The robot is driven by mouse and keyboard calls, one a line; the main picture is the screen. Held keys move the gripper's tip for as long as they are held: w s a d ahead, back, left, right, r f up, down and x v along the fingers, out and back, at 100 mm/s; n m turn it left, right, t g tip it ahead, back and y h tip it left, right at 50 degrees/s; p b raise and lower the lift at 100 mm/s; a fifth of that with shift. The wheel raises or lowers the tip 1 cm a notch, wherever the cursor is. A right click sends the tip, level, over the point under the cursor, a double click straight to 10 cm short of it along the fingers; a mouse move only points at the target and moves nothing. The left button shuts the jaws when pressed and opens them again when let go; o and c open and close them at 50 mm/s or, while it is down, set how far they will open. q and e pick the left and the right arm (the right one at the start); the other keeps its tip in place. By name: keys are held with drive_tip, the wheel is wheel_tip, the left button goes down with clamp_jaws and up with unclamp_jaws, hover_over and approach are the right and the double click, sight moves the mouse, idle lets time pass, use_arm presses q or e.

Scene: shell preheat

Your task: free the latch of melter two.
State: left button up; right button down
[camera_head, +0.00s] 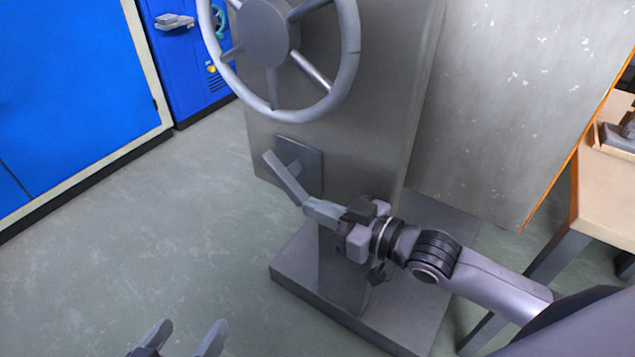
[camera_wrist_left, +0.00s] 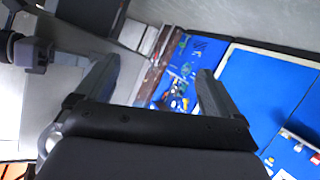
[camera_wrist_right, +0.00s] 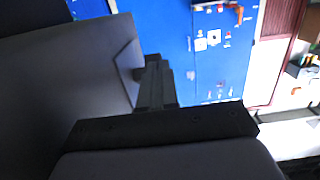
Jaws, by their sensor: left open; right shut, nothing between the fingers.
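A grey latch lever (camera_head: 287,180) stands out from a square plate (camera_head: 312,168) on the front of a grey metal housing (camera_head: 385,90), below a large handwheel (camera_head: 350,50). The lever slants from upper left to lower right. No label shows which melter this is. My right gripper (camera_head: 310,207) is shut with nothing between its fingers. Its tips are at the lever's lower end; I cannot tell whether they touch. Its closed fingers also show in the right wrist view (camera_wrist_right: 155,85). My left gripper (camera_head: 190,338) is open and empty, low at the bottom edge, away from the lever.
The housing stands on a grey plinth (camera_head: 300,278). Blue cabinets (camera_head: 70,80) stand at the left. A wooden-topped table (camera_head: 605,200) is at the right, near my right arm. A pale speckled panel (camera_head: 530,80) is behind. The floor (camera_head: 130,240) at left is clear.

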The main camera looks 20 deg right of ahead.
use_arm(q)
drive_tip(key=shift+w+d+f+h+b, duration=0.15)
drive_tip(key=shift+d+h+b, duration=0.35)
drive_tip(key=shift+b, duration=0.5)
use_arm(e)
drive_tip(key=w+a+f+t+y, duration=0.1)
drive_tip(key=w+a+f+t, duration=0.1)
drive_tip(key=w+f, duration=0.1)
drive_tip(key=shift+w+a+f+y, duration=0.15)
drive_tip(key=shift+a+f+y, duration=0.2)
drive_tip(key=shift+f, duration=0.55)
use_arm(q)
drive_tip(key=shift+d, duration=0.1)
use_arm(e)
drive_tip(key=shift+d, duration=0.1)
drive_tip(key=shift+f, duration=0.1)
